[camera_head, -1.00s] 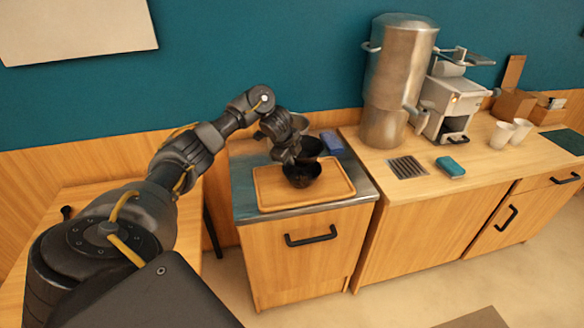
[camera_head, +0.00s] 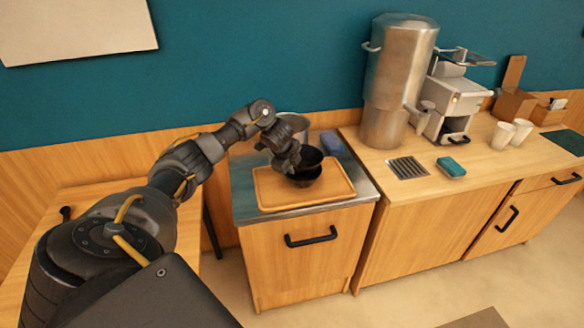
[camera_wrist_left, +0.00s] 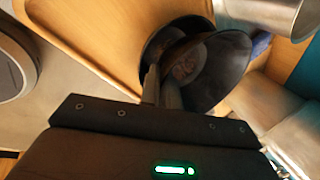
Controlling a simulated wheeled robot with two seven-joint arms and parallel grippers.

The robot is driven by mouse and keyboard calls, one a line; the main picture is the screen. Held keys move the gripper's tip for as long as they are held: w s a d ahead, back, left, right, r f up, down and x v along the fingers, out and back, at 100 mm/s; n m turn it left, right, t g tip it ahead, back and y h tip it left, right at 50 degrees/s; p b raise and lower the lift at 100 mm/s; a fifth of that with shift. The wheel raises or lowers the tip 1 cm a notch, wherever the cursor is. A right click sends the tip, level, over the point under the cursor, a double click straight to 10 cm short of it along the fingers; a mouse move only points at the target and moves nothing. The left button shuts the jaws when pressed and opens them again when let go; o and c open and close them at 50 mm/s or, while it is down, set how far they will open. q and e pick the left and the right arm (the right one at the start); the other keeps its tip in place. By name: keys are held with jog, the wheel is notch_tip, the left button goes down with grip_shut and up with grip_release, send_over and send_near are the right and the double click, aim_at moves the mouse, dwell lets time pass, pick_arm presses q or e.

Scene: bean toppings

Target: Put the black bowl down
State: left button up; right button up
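Two dark bowl shapes overlap over the wooden tray (camera_head: 335,192) on the small metal-topped cabinet. The upper black bowl (camera_head: 310,156) is tilted and held by its rim in my left gripper (camera_head: 294,168). It shows in the left wrist view (camera_wrist_left: 225,72) with the left fingers (camera_wrist_left: 161,88) at its edge. The other dark bowl (camera_head: 308,181) is lower, at the tray; it shows partly behind the held one in the wrist view (camera_wrist_left: 180,28). Whether the bowls touch is unclear. My right gripper is out of view.
A metal pot (camera_head: 296,122) and a blue item (camera_head: 332,143) stand behind the tray. A tall steel urn (camera_head: 395,85) and a white machine (camera_head: 452,105) are on the counter to the right. The tray's right and front parts are clear.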

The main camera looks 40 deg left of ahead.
pick_arm(q)
jog(key=o, duration=0.4)
jog(key=shift+r, duration=0.35)
jog(key=shift+p+v, duration=2.5)
jog(key=shift+v, duration=3.8)
jog(key=shift+w, duration=0.2)
